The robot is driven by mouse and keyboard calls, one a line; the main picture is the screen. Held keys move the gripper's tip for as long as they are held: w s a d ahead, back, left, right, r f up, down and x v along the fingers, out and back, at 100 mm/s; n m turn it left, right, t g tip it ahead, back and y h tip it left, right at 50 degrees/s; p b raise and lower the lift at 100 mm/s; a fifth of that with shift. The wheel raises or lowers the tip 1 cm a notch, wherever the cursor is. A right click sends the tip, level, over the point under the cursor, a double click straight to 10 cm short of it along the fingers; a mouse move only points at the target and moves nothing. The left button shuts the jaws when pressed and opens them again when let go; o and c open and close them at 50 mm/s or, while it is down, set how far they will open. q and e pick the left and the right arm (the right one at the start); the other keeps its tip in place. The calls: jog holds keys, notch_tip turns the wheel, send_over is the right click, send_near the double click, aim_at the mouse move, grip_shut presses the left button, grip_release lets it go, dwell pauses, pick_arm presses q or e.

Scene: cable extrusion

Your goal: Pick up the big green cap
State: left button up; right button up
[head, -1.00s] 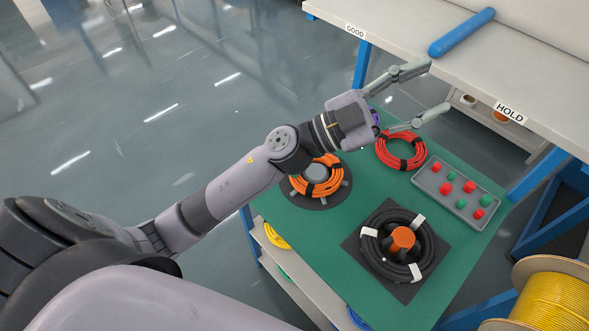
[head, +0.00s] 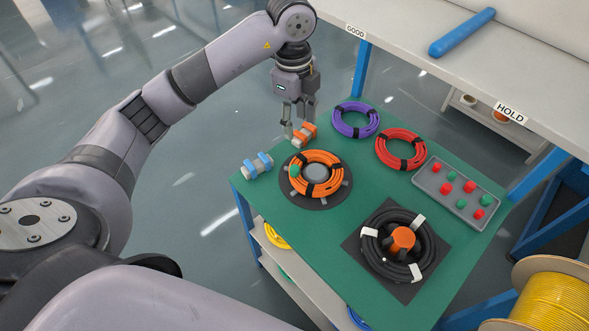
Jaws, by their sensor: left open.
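Several small green and red caps sit in the grey tray (head: 418,181) at the right of the green table. One green cap (head: 461,204) is near the tray's front side; I cannot tell surely which green cap is the big one. My right gripper is not in view.
A purple coil (head: 341,126) and a red coil (head: 390,163) lie behind. A black coil around an orange core (head: 402,239) is in front. A blue-and-grey part (head: 258,166) is at left. The shelf (head: 450,66) stands behind; a yellow spool (head: 550,305) is at front right.

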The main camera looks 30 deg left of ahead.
pick_arm(q)
jog(key=a, duration=0.1)
jog(key=p, duration=0.2)
send_over(295, 168)
jog(key=shift+n+y, duration=0.3)
jog(key=f, duration=1.1)
jog(key=shift+s+a+f, duration=0.1)
jog(key=shift+a+f, duration=0.1)
jog(key=shift+a, duration=0.1)
jog(key=f, duration=0.1)
jog(key=f+p, duration=0.1)
jog(key=f, duration=0.2)
jog(key=shift+d+f+p, duration=0.25)
jog(key=shift+d+p, duration=0.05)
jog(key=shift+p, duration=0.1)
jog(key=shift+f, duration=0.55)
jog(key=shift+c, duration=0.6)
jog(key=c, duration=0.7)
